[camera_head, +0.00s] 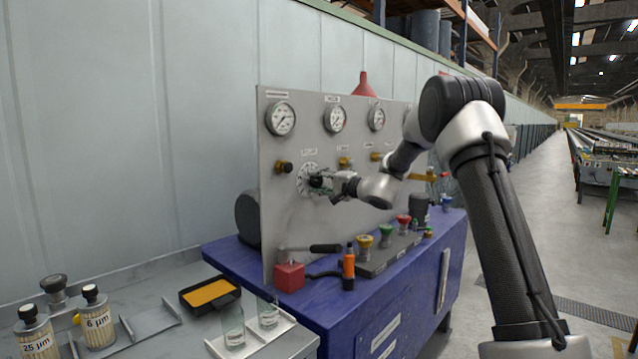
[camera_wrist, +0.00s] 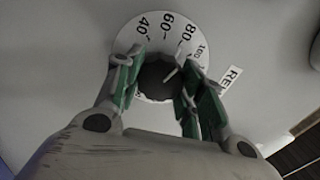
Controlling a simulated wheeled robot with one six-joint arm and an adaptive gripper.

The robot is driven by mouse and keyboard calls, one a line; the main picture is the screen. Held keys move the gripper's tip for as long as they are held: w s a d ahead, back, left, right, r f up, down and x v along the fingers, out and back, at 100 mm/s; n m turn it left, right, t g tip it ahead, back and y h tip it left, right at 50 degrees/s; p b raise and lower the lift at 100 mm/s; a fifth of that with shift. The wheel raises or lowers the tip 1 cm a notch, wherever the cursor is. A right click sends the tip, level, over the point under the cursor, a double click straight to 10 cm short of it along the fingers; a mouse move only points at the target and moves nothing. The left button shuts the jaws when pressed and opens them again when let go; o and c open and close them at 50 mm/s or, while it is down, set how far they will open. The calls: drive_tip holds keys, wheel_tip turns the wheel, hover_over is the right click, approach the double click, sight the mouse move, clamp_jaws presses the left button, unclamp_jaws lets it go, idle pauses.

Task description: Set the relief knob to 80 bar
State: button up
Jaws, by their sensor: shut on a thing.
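The relief knob (camera_wrist: 157,76) is a dark round knob on a white dial plate (camera_wrist: 135,38) marked 40, 60, 80 and 100. My gripper (camera_wrist: 158,84) is shut on the knob, with a green-padded finger on each side. A pale pointer line on the knob slants up and right, toward the side of the 80 mark. I cannot tell whether it lines up exactly. In the head view, my gripper (camera_head: 322,184) reaches the dial plate (camera_head: 306,170) at the left of the grey panel (camera_head: 290,225), and hides most of the knob.
Several gauges, including a left one (camera_head: 281,118), line the panel top. A partial label (camera_wrist: 230,78) is right of the dial.

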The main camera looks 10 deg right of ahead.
drive_tip(key=shift+f+n, duration=0.1)
drive_tip(key=shift+n, duration=0.5)
drive_tip(key=o, duration=1)
drive_tip(key=shift+s+d, duration=0.1)
drive_tip(key=v, duration=1.1)
drive_tip(key=shift+s+d, duration=0.2)
drive_tip(key=shift+s, duration=0.15)
